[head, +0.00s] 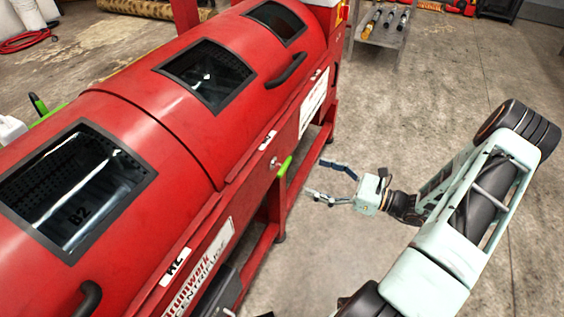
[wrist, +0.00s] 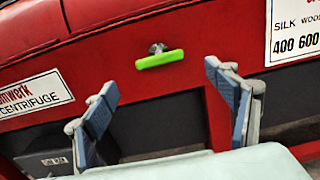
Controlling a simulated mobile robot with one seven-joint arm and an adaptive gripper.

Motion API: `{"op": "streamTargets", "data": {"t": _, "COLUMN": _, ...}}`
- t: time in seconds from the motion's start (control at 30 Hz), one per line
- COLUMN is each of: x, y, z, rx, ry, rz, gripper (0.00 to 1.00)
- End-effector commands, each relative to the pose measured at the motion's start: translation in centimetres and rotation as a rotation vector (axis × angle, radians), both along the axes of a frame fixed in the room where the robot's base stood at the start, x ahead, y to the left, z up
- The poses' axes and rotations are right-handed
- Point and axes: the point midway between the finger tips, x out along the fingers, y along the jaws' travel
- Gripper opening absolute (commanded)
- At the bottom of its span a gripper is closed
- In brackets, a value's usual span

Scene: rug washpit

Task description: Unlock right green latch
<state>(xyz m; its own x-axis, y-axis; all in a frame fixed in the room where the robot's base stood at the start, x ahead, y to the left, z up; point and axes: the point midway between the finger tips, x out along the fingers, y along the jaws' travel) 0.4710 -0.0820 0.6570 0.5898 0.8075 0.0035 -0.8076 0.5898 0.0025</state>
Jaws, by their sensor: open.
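A green latch handle (head: 285,166) sits on the front of the red centrifuge (head: 150,125), right of the seam between its lids. It also shows in the wrist view as a nearly level green bar (wrist: 159,59) on a metal pivot. My gripper (head: 318,178) is open and empty in front of the machine, to the right of the latch and apart from it. In the wrist view its two blue-padded fingers (wrist: 168,108) stand wide apart, below the latch, with the latch between them in the picture. Another green handle (head: 45,112) shows at the far left, partly hidden behind the drum.
Black lid handles (head: 287,71) stick out from the drum. Red frame legs (head: 270,205) stand below the latch. A metal stand (head: 380,28) with rolled items is at the back. A dark box (wrist: 48,162) sits low left.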

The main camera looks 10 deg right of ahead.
Motion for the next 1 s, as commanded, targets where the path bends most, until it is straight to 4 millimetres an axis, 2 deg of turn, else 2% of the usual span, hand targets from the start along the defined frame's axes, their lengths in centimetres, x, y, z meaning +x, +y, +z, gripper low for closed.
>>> {"op": "streamTargets", "data": {"t": 0.53, "x": 5.2, "y": 7.3, "z": -0.1, "rx": -0.003, "ry": -0.002, "rz": 0.004, "gripper": 0.79}}
{"op": "streamTargets", "data": {"t": 0.73, "x": 6.1, "y": 8.4, "z": -0.1, "rx": -0.004, "ry": 0.0, "rz": 0.002, "gripper": 0.79}}
{"op": "streamTargets", "data": {"t": 1.0, "x": 6.2, "y": 8.6, "z": 0.0, "rx": -0.004, "ry": -0.001, "rz": 0.002, "gripper": 0.79}}
